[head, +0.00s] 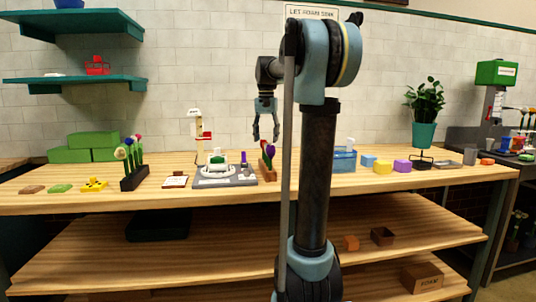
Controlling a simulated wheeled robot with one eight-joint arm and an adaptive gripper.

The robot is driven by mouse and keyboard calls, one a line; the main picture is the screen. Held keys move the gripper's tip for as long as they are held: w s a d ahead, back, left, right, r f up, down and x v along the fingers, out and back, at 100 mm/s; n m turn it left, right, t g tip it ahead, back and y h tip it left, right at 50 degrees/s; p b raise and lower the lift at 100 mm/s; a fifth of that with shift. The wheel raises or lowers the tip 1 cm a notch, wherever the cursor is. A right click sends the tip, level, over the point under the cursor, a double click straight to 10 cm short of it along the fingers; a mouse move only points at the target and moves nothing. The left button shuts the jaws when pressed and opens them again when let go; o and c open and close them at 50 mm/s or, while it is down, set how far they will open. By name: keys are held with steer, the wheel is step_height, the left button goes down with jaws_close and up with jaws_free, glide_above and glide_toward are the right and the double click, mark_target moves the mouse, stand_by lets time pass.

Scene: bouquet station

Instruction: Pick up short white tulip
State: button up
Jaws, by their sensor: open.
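I cannot single out the short white tulip for certain. A dark rack (134,181) on the left of the bench holds several flowers, one with a pale head (121,153). A small white shape (351,142) shows above the blue box (344,161), too small to identify. My gripper (266,134) is open and empty, pointing down in the air above the brown rack, clear of everything.
A grey station with white parts (224,182) stands left of the brown rack. Green foam blocks (70,155) are stacked at the back left. Coloured blocks (402,166) and a potted plant (424,130) stand to the right. My arm hides part of the bench.

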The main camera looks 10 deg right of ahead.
steer(key=f, duration=0.4)
steer(key=shift+w+d, duration=0.3)
steer(key=shift+d, duration=0.1)
steer(key=shift+f, duration=0.6)
steer(key=c, duration=0.9)
